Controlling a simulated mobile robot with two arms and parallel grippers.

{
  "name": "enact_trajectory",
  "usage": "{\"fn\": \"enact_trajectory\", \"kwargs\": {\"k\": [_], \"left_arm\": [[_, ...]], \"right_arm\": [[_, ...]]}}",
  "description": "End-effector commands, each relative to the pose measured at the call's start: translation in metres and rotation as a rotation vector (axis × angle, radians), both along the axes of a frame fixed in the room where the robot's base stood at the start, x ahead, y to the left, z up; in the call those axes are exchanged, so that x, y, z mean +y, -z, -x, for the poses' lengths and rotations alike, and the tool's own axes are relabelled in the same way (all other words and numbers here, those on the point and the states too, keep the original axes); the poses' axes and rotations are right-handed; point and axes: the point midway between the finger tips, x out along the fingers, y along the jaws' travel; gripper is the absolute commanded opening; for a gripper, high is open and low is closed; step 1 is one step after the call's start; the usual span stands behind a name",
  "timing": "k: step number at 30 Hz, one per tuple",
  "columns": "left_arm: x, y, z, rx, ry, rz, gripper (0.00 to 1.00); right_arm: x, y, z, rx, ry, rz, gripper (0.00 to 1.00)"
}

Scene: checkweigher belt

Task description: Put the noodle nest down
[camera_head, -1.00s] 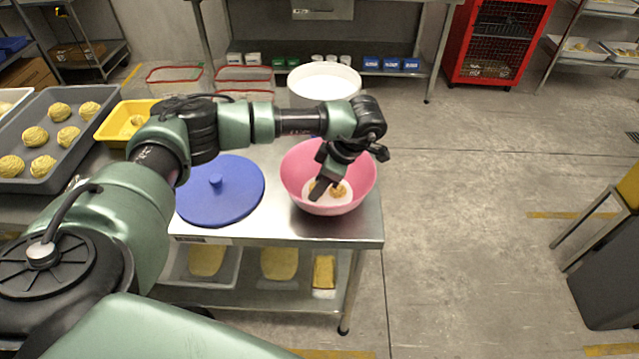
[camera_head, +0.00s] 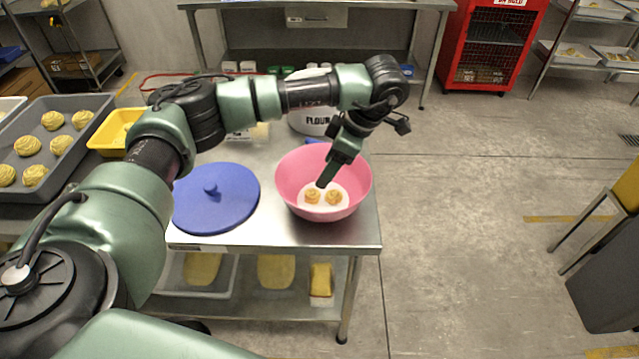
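A pink bowl (camera_head: 352,183) stands near the right end of the steel table. Two small yellow-orange noodle nests lie side by side on a white round base inside it: a left nest (camera_head: 312,197) and a right nest (camera_head: 334,198). My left gripper (camera_head: 323,183) reaches down over the bowl from the upper right, its dark tip just above and between the two nests. No nest shows in it. I see it edge-on, so the gap between its fingers is hidden. My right gripper is out of view.
A blue round lid (camera_head: 216,198) lies left of the bowl. A white flour tub (camera_head: 311,121) stands behind it, partly hidden by my arm. A grey tray (camera_head: 45,172) of several nests and a yellow bin (camera_head: 108,133) are at left. Open floor lies right of the table.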

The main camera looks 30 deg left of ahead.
Motion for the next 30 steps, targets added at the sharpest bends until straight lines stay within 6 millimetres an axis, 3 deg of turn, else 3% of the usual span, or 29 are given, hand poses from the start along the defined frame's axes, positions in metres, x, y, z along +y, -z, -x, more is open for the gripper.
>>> {"fn": "enact_trajectory", "kwargs": {"k": [3,9,30], "left_arm": [[-0.008,-0.018,-0.003,-0.003,0.000,-0.001,0.61],[-0.013,-0.033,-0.004,0.000,-0.001,-0.001,0.61],[-0.013,-0.034,-0.004,0.001,0.000,-0.001,0.61]], "right_arm": [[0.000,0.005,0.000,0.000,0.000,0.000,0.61],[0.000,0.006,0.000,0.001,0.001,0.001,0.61],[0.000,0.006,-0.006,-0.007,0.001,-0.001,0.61]]}}
